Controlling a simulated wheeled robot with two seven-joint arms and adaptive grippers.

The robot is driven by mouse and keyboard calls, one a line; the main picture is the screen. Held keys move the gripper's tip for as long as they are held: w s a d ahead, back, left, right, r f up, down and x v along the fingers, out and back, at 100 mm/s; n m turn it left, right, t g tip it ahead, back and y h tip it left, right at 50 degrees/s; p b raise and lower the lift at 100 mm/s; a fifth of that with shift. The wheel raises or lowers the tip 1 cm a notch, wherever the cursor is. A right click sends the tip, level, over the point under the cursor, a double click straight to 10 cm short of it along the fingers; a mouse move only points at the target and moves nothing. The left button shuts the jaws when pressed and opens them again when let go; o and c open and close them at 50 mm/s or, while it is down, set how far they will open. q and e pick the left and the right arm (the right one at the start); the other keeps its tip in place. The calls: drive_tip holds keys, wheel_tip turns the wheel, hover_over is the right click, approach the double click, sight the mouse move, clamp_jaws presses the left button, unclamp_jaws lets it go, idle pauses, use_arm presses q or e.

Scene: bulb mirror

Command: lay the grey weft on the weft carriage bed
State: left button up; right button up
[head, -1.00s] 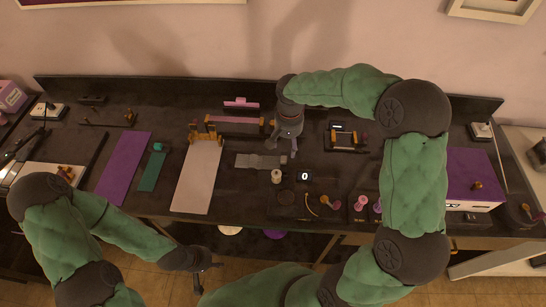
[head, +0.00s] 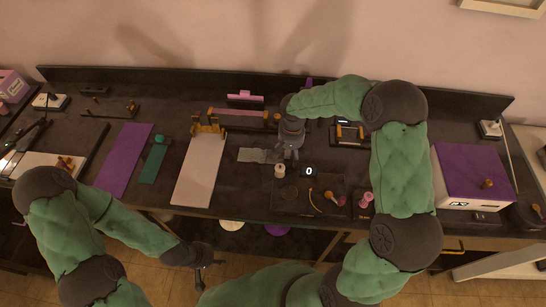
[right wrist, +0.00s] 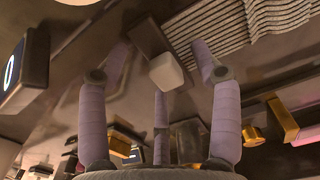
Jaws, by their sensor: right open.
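The grey weft (head: 258,155) is a flat ribbed strip lying on the dark table in the head view. Its ribs fill the top right of the right wrist view (right wrist: 235,22). My right gripper (head: 288,156) is low over the weft's right end, pointing down. In the right wrist view its fingers are apart, on either side of a pale block (right wrist: 166,71) on a dark plate; contact is not clear. My left gripper (head: 211,275) is open and empty in front of the table. I cannot tell for sure which fixture is the weft carriage bed.
A pale long board (head: 199,170) with a gold-coloured fixture lies left of the weft. A small display reading 0 (head: 309,171) and a pale spool (head: 279,170) are close to my right gripper. A black rack (head: 347,134) stands behind right. A purple-topped box (head: 470,170) is far right.

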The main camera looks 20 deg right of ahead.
drive_tip(key=shift+r, duration=0.1)
drive_tip(key=c, duration=1.3)
